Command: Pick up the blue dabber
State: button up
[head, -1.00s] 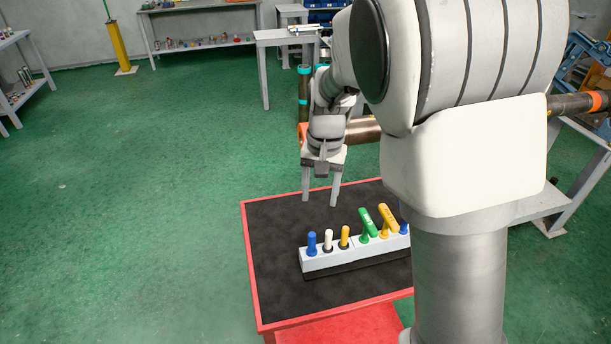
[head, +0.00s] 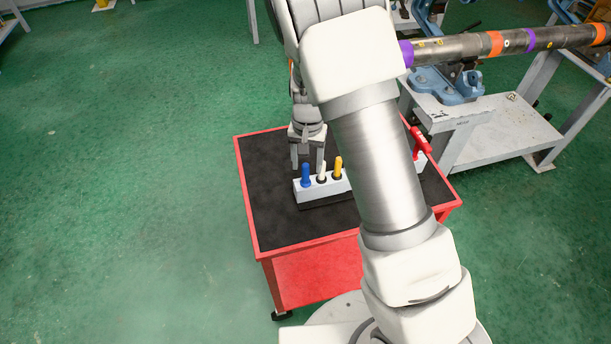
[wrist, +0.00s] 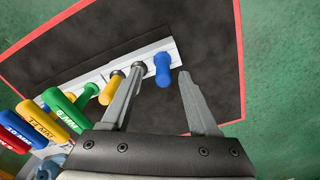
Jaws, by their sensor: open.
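The blue dabber (head: 305,174) stands upright at the left end of a white holder block (head: 307,192) on the cart's black top. In the wrist view the blue dabber (wrist: 162,70) shows at the end of the holder (wrist: 172,50), between the lines of my gripper's two fingers. My gripper (head: 307,165) points down just above and behind that end of the holder. In the wrist view my gripper (wrist: 160,78) is open and empty, its fingertips either side of the blue dabber, with no contact that I can make out.
A white dabber (head: 321,171) and a yellow one (head: 338,168) stand beside the blue one. Green, yellow, red and blue handled tools fill the holder's other end in the wrist view. The red cart (head: 315,285) has free black surface left of the holder. A pipe (head: 480,45) lies at the right.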

aim_at(306, 174)
jog(key=shift+w+a+f, duration=0.1)
jog(key=shift+w+f, duration=0.05)
jog(key=shift+f, duration=1.15)
jog(key=shift+w+a+f, duration=0.1)
jog(key=shift+f, duration=1.2)
grip_shut()
